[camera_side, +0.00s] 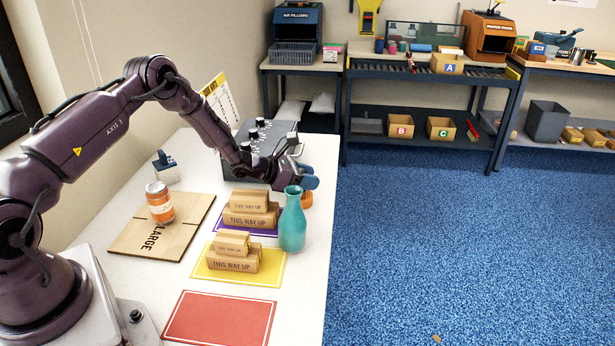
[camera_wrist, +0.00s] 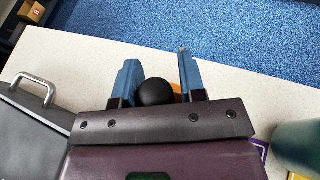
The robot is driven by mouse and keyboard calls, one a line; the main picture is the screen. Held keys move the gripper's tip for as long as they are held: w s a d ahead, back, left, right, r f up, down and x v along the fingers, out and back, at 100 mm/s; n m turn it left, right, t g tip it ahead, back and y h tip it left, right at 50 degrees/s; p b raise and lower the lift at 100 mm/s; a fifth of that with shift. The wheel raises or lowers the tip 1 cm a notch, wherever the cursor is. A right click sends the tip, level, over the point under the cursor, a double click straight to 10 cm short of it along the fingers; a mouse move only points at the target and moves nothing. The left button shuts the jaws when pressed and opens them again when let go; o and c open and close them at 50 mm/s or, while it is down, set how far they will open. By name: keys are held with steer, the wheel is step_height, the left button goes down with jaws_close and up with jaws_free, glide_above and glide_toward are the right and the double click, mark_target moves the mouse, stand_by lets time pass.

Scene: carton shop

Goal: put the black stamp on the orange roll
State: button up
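My gripper (camera_side: 309,176) is low over the table's right edge, beside the grey machine. In the wrist view its two blue fingers (camera_wrist: 159,78) stand apart. A round black knob (camera_wrist: 154,92), which looks like the top of the black stamp, lies between them. A sliver of orange (camera_wrist: 177,89) shows between the knob and the right finger, so I see no grip on that side. The orange roll (camera_side: 306,200) shows partly below the fingers in the side view. The stamp's lower part is hidden, and I cannot tell whether it touches the roll.
A teal vase (camera_side: 292,222) stands close in front of the roll. Stacked cartons stand on the purple mat (camera_side: 274,230) and yellow mat (camera_side: 270,275). The grey machine (camera_side: 232,165) is behind. An orange-labelled jar (camera_side: 160,203) stands on flat cardboard (camera_side: 130,238). The red mat (camera_side: 220,318) is bare.

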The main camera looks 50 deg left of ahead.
steer(key=shift+o, duration=0.9)
steer(key=shift+s+a+r, duration=0.1)
steer(key=shift+r, duration=0.1)
steer(key=v, duration=1.1)
steer(key=s+d+r+m+g+h, duration=0.1)
steer(key=s+d+r+m+g, duration=0.35)
steer(key=d+r+m, duration=0.45)
steer(key=s+d+r+m+g+h, duration=0.25)
steer(key=s+d+r+m, duration=0.25)
steer(key=d+r+m, duration=0.35)
steer(key=s+r+m+y, duration=0.4)
steer(key=s+m, duration=0.3)
steer(key=s, duration=0.1)
steer(key=s+r+m+y, duration=0.3)
steer(key=s+m+y, duration=0.1)
steer(key=s+m, duration=0.3)
steer(key=shift+s+d+r, duration=0.35)
steer(key=shift+s, duration=0.75)
